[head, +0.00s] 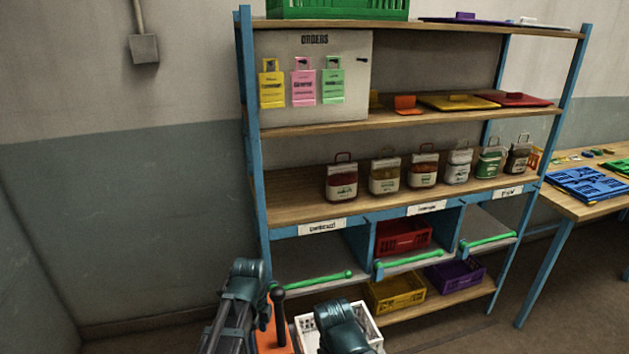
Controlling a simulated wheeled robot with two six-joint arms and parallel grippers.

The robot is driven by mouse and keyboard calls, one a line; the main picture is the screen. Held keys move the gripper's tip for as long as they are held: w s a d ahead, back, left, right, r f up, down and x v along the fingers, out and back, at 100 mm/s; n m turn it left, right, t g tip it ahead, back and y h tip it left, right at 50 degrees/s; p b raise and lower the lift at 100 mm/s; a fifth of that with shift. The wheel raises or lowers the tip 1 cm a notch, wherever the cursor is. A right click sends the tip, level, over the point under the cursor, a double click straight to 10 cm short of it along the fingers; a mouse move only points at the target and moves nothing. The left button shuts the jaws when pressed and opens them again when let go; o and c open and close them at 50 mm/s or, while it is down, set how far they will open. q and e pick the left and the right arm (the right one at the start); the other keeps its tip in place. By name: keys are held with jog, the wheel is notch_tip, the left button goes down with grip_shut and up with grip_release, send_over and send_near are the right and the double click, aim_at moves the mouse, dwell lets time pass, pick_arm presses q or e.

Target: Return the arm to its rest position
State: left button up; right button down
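Two dark teal parts of my own arms show at the bottom edge of the head view, one left of the centre and one near the centre. No fingertips of either gripper can be made out. Nothing held by my arms is visible. The lower parts of both arms are cut off by the frame edge.
A blue-framed shelf (251,130) stands ahead, with several jars, a board of order cards (345,85) and coloured crates. A white crate (368,325) is close to my arms. A table (577,207) stands right. Floor at left is clear.

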pick_arm(q)
jog(key=s+d+n+y, duration=0.1)
jog(key=s+d+n, duration=0.7)
jog(key=s+n, duration=0.4)
jog(key=shift+d+n, duration=0.3)
jog(key=shift+n, duration=2)
